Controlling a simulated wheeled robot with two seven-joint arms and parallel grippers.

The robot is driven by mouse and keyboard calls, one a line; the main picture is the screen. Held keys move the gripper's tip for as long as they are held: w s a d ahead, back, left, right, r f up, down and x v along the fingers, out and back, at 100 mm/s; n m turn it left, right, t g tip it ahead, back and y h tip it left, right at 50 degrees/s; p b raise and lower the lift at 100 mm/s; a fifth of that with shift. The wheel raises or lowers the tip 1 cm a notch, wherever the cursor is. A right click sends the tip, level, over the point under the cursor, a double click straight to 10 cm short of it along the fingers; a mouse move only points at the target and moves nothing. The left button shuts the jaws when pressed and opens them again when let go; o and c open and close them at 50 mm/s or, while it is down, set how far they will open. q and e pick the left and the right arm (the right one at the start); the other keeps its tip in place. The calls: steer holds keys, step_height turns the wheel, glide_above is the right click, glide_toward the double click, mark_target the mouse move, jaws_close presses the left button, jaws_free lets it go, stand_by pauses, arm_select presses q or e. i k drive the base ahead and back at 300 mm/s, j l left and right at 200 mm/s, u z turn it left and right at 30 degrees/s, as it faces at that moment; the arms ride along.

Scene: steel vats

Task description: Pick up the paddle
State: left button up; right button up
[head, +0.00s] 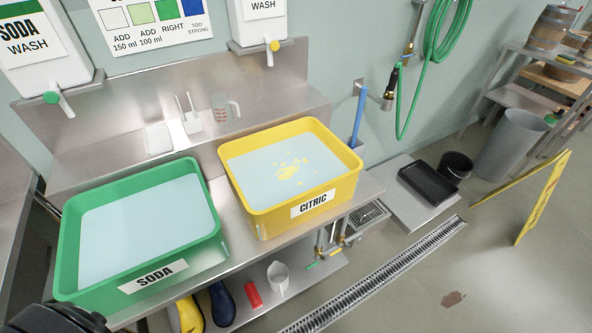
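A long blue bar (358,116), which looks like the paddle, stands upright against the wall just right of the yellow CITRIC vat (262,212). A black part of my arm shows at the lower left edge, but no gripper fingers are visible. My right gripper is not in view.
A steel bench (222,262) carries both vats; gloves, a red item and a white jug (278,277) are on its lower shelf. A green hose (440,50) hangs right of the bar.

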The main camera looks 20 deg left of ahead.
mark_target(364, 91)
steer(key=i+l, duration=0.1)
steer(key=l, duration=0.25)
steer(key=i+l+z, duration=0.15)
steer(key=l, duration=0.6)
steer(key=i+l+z, duration=0.15)
steer(key=l, duration=0.25)
steer(key=i+l, duration=0.15)
steer(key=l, duration=0.2)
